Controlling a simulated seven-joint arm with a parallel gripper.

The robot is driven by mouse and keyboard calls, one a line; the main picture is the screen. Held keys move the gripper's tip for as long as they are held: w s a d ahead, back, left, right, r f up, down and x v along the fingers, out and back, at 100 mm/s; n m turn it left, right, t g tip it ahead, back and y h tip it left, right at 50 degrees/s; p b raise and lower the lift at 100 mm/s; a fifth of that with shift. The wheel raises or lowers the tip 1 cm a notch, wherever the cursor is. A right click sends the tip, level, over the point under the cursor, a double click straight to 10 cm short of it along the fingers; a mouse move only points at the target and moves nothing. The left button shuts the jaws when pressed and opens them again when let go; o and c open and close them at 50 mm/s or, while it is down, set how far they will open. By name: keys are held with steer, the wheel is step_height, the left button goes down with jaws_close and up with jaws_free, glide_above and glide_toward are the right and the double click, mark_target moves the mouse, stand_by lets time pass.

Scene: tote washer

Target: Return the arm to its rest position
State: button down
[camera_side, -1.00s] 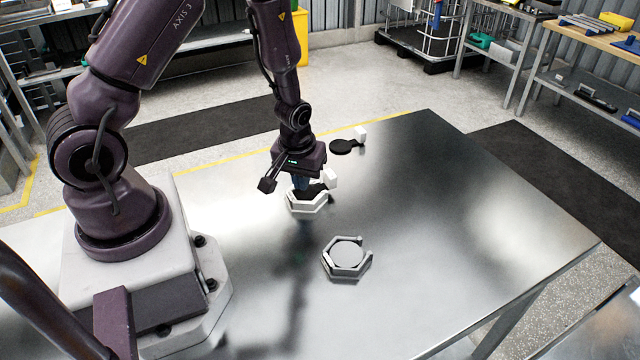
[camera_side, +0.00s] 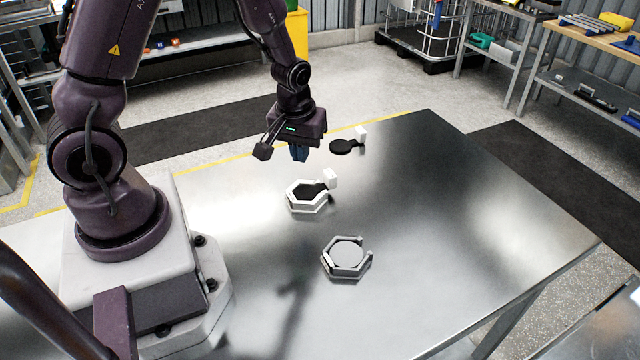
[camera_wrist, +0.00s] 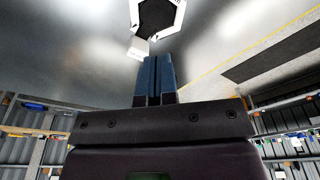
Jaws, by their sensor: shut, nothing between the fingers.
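My gripper (camera_side: 299,153) hangs above the steel table, apart from everything on it. In the wrist view its blue fingers (camera_wrist: 155,76) are together with nothing between them. Below it in the side view stands a white hexagonal holder (camera_side: 306,207) with a black disc-shaped piece (camera_side: 311,191) lying in it. A white block (camera_side: 330,178) sits at the end of that piece's handle. The white holder also shows at the top of the wrist view (camera_wrist: 180,22).
Another black piece (camera_side: 342,147) with a white block (camera_side: 361,133) lies near the far edge. The right side of the table (camera_side: 480,220) is clear.

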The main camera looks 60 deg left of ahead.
steer(key=s+d+r+m+t, duration=0.1)
steer(key=s+d+r+m, duration=0.2)
steer(key=r, duration=0.5)
steer(key=s+d+r+m+t, duration=0.2)
steer(key=s+d+r+m, duration=0.1)
steer(key=r, duration=0.4)
steer(key=s+d+r+m+t+h, duration=0.1)
steer(key=s+d+r+m, duration=0.2)
steer(key=r, duration=0.5)
steer(key=shift+s+d+r, duration=0.35)
steer(key=shift+s+d, duration=0.35)
steer(key=shift+s, duration=0.55)
